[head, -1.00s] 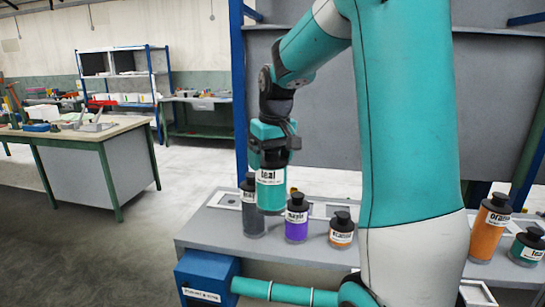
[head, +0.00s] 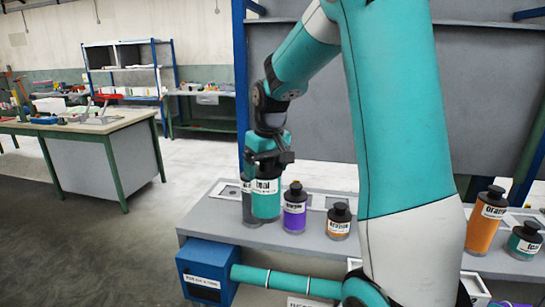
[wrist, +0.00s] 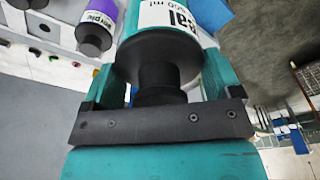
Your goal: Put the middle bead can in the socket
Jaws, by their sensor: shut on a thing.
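My gripper (head: 268,160) is shut on a teal can (head: 265,199) with a white label reading "teal". The can hangs upright at the bench's left end. In the wrist view the jaws (wrist: 160,95) close around the dark neck and cap of the teal can (wrist: 165,45). Whether its base touches anything is unclear. A dark grey can (head: 247,207) stands behind it, mostly hidden. A purple can (head: 294,213) and a short orange can (head: 339,226) stand to its right. A white-framed recess (head: 229,190) lies at the bench's back left; I cannot tell which recess is the socket.
A tall orange can (head: 485,226) and a short teal can (head: 525,245) stand at the right, beyond my arm. A blue box (head: 206,268) is at the bench's front left. The grey bench top (head: 290,240) is clear in front of the cans.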

